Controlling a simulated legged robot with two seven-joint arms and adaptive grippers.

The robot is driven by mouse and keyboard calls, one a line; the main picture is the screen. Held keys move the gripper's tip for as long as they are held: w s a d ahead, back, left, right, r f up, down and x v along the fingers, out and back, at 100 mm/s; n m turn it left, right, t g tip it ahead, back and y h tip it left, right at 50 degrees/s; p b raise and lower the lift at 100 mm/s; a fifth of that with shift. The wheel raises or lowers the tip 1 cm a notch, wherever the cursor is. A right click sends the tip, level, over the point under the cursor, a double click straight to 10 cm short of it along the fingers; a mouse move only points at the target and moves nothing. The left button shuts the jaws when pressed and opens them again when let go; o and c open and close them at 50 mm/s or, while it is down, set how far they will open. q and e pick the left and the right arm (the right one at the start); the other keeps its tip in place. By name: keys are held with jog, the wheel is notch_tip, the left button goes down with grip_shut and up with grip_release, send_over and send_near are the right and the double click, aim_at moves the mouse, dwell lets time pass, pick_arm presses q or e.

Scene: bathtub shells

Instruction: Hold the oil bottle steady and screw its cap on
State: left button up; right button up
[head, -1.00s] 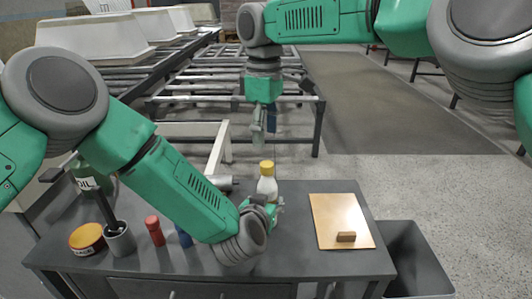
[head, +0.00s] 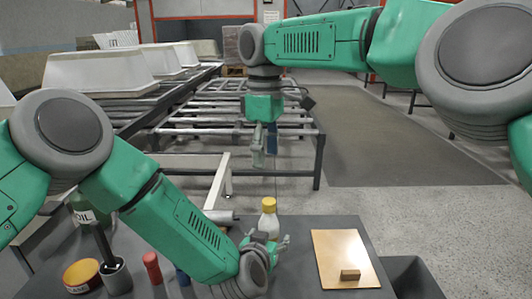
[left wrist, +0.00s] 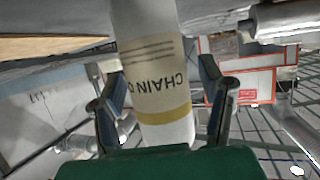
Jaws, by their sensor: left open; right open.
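The oil bottle (head: 268,228) is white and stands upright on the grey workbench, with a yellow cap (head: 269,204) on its top. How tightly the cap sits, I cannot tell. My left gripper (head: 267,246) is open at the bottle's lower part. In the left wrist view the bottle (left wrist: 160,85), labelled "CHAIN O…", lies between the spread fingers of that gripper (left wrist: 158,88), with gaps at both sides. My right gripper (head: 264,153) is open and empty, pointing down, above the cap in the picture and apart from it.
On the bench (head: 305,265) are a tan board (head: 338,255) with a wooden block (head: 350,274), a red-capped item (head: 152,267), a grey cup (head: 116,278), an orange tin (head: 81,273) and a green OIL can (head: 82,211). A dark bin (head: 412,280) stands right. White tub shells (head: 95,70) sit behind.

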pick_arm(q)
jog(key=v, duration=1.1)
jog(key=shift+s+a, duration=0.15)
jog(key=shift+s, duration=0.25)
